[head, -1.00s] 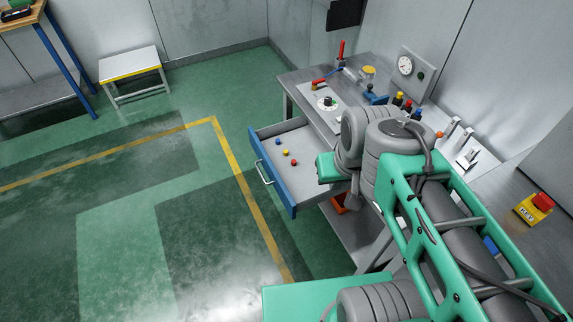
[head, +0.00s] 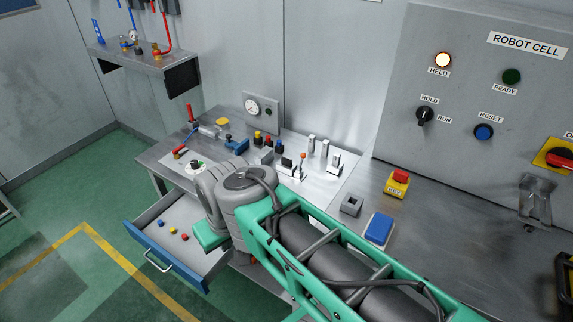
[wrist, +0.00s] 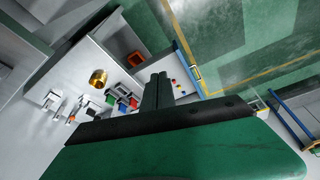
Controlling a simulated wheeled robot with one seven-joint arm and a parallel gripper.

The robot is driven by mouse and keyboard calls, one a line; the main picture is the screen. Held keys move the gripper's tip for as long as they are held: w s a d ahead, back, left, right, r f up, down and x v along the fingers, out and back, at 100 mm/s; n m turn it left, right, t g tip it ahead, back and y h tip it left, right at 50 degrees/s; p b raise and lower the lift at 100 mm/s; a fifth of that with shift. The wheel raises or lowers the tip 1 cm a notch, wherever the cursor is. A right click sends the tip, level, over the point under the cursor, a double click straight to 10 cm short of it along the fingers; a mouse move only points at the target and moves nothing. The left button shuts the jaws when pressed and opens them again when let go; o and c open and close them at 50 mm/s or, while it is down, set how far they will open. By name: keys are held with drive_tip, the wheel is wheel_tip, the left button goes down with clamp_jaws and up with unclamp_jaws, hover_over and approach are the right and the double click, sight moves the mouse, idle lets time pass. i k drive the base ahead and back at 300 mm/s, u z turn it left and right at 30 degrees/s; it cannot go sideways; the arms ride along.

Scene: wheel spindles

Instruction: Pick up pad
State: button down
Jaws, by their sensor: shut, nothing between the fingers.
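A blue flat block (head: 379,228) on a pale base, which looks like the pad, lies on the steel bench at the right of my arm in the head view. I cannot make it out in the wrist view. My gripper (wrist: 157,82) shows in the wrist view with its dark fingers together and empty. In the head view my arm reaches over the bench front near the open drawer, and its fingers are hidden.
A small grey square block (head: 351,206) and a yellow box with a red top (head: 397,184) stand near the blue block. An open drawer (head: 180,240) holds small coloured balls. Several fixtures crowd the bench's left part. A control panel (head: 490,100) rises behind.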

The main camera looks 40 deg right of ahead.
sight(285, 161)
drive_tip(key=z, duration=0.35)
drive_tip(key=k, duration=0.35)
drive_tip(key=u, duration=1.1)
drive_tip(key=i, duration=1.25)
drive_tip(key=z, duration=0.4)
